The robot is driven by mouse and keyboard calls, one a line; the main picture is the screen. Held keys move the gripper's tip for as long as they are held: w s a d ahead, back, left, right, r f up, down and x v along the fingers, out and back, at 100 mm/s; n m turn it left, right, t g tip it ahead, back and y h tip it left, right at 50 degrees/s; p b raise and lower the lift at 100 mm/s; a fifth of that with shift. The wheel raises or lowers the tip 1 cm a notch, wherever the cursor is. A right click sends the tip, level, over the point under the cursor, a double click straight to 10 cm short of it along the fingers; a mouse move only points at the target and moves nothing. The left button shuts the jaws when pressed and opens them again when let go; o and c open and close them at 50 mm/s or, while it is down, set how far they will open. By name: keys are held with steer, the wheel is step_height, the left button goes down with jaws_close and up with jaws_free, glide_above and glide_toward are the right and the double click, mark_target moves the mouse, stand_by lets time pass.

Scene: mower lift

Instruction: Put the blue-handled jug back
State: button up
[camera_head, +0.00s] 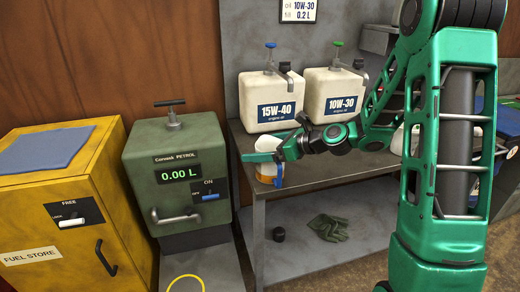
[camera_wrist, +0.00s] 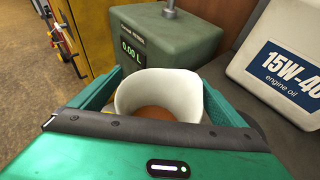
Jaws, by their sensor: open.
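The blue-handled jug (camera_head: 266,169) stands upright at the front left corner of the grey bench (camera_head: 340,172). It is white with an orange band low on it, and its blue handle (camera_head: 279,170) faces right. My gripper (camera_head: 259,157) is open around the jug, with its green fingers at the jug's upper part. In the wrist view the jug's open white rim (camera_wrist: 158,88) shows between the two fingers, with brown-orange inside. The blue handle is hidden in that view. I cannot tell whether a finger touches the jug.
Two white oil canisters, 15W-40 (camera_head: 271,101) and 10W-30 (camera_head: 333,94), stand behind on the bench. The green petrol dispenser (camera_head: 178,172) is left of the bench, beside the yellow fuel store (camera_head: 60,205). Gloves (camera_head: 328,228) and a black cap (camera_head: 279,234) lie on the lower shelf.

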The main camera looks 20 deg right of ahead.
steer(key=shift+s+d+r, duration=0.1)
steer(key=shift+d+r, duration=0.1)
steer(key=v, duration=1.1)
steer(key=shift+s+d, duration=0.2)
steer(key=shift+s, duration=0.05)
steer(key=s+d+f+n+g+h, duration=0.2)
steer(key=s+f+n+h, duration=0.1)
steer(key=s+n, duration=0.3)
steer(key=s+d+f+n+g+h, duration=0.2)
steer(key=s+f+n+g, duration=0.1)
steer(key=s+n, duration=0.2)
steer(key=s+d+r+n+g+h, duration=0.1)
steer(key=s+d+n, duration=0.3)
steer(key=s, duration=0.7)
steer(key=s+d+r+n+g+h, duration=0.1)
steer(key=s+d+n+g+h, duration=0.2)
steer(key=s, duration=0.7)
steer(key=d+n, duration=0.1)
steer(key=n, duration=0.1)
steer(key=shift+s+r+n, duration=0.15)
steer(key=shift+s+n, duration=0.15)
steer(key=shift+s, duration=0.1)
steer(key=shift+a, duration=0.1)
